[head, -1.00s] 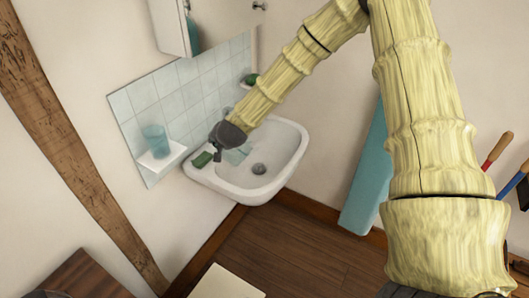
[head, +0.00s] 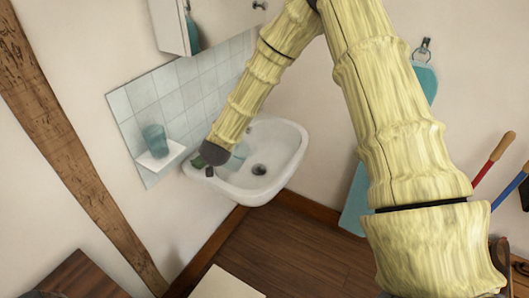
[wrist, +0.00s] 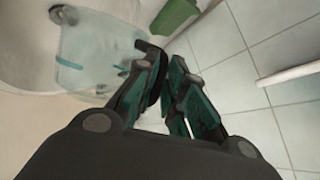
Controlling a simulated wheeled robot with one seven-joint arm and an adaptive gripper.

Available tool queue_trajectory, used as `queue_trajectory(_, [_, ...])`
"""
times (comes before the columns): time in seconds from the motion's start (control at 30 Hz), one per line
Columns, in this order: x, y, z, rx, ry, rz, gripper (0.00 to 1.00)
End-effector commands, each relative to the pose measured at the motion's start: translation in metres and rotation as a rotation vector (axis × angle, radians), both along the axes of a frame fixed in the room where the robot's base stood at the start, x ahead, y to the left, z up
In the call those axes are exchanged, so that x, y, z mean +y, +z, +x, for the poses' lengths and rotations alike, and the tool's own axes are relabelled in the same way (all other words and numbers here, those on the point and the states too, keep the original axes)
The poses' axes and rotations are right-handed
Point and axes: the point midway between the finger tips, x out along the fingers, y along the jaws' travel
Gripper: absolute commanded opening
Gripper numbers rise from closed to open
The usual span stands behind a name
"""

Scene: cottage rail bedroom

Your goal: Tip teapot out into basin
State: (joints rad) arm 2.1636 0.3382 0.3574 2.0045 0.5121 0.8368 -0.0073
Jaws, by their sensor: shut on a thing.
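The teapot is a see-through, pale blue-teal vessel. In the wrist view the teapot (wrist: 98,45) lies left of my fingers, over the white bowl. In the head view only part of the teapot (head: 238,156) shows past my wrist. The white basin (head: 283,150) is fixed to the wall, with a dark drain (head: 259,169); the basin also fills the upper left of the wrist view (wrist: 25,60). My gripper (head: 207,169) is at the basin's left side, its fingers (wrist: 163,85) shut on the teapot's near side. The exact grip and the teapot's tilt are hard to tell.
A green item (wrist: 176,14) lies by the basin's tiled side. A blue cup (head: 154,140) stands on a small white shelf (head: 162,158) left of the basin. A mirror cabinet (head: 172,25) hangs above. The wooden floor (head: 285,240) in front is clear.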

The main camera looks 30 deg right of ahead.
Motion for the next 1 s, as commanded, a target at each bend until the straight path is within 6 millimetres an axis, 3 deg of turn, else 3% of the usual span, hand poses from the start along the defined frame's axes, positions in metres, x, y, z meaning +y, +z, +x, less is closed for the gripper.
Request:
queue_trajectory(0.13, [0.007, -0.009, 0.000, -0.005, 0.003, -0.040, 0.00])
queue_trajectory(0.73, [0.034, -0.008, -0.002, -0.016, 0.007, -0.188, 0.00])
queue_trajectory(1.0, [0.045, -0.019, -0.003, -0.022, 0.008, -0.261, 0.00])
